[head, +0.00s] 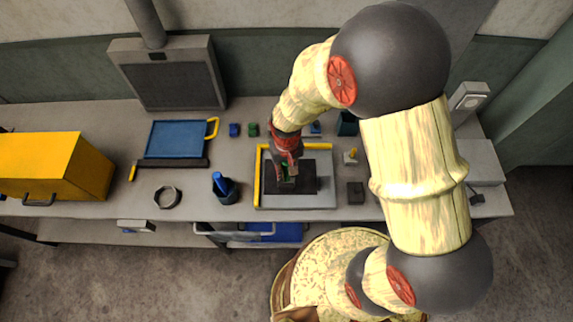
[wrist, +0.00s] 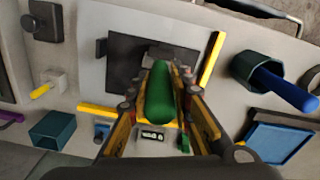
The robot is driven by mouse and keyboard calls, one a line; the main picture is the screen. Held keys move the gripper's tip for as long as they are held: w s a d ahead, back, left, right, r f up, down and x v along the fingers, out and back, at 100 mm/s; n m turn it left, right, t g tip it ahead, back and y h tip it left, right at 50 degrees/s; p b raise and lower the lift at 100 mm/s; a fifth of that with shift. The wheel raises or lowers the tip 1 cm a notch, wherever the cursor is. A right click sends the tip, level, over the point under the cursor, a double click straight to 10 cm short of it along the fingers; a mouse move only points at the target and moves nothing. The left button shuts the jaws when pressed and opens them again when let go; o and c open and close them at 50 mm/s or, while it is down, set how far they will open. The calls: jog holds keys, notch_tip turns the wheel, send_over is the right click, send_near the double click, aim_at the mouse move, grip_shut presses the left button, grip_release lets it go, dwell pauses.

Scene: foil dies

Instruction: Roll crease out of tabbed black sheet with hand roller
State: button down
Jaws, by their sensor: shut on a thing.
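The black sheet (head: 312,168) lies on a pale board (head: 295,201) with yellow edge strips; a small tab (head: 326,184) sticks out at its right. In the wrist view the sheet (wrist: 125,62) lies beyond the fingers, with the tab (wrist: 101,47) at its left. My gripper (head: 287,171) points down over the sheet and is shut on the hand roller's green handle, which stands between the fingers in the wrist view (wrist: 160,100). The roller's lower end is mostly hidden, so I cannot tell whether it touches the sheet. I cannot make out a crease.
Left of the board stands a dark cup (head: 226,192) with a blue-handled tool, then a ring (head: 167,196). A blue tray (head: 180,138) and a yellow box (head: 45,163) are farther left. A pale block with a yellow peg (head: 351,157) and a dark block (head: 356,192) stand close at right.

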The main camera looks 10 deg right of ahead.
jog(key=shift+w+d+b, duration=0.7)
jog(key=shift+w+d, duration=0.2)
jog(key=shift+w, duration=3.55)
jog(key=shift+s+a+f+p, duration=0.1)
jog(key=shift+s+a, duration=0.2)
jog(key=shift+s, duration=1.2)
jog(key=shift+s+a+f+p, duration=0.1)
jog(key=shift+s+a, duration=0.2)
jog(key=shift+s, duration=1.2)
jog(key=shift+s+a+f+p, duration=0.1)
jog(key=shift+s+a, duration=0.2)
jog(key=shift+s, duration=1.2)
jog(key=w+d, duration=0.1)
jog(key=w, duration=0.8)
jog(key=shift+d+r+b, duration=0.2)
jog(key=shift+d+b, duration=0.15)
jog(key=shift+b, duration=0.1)
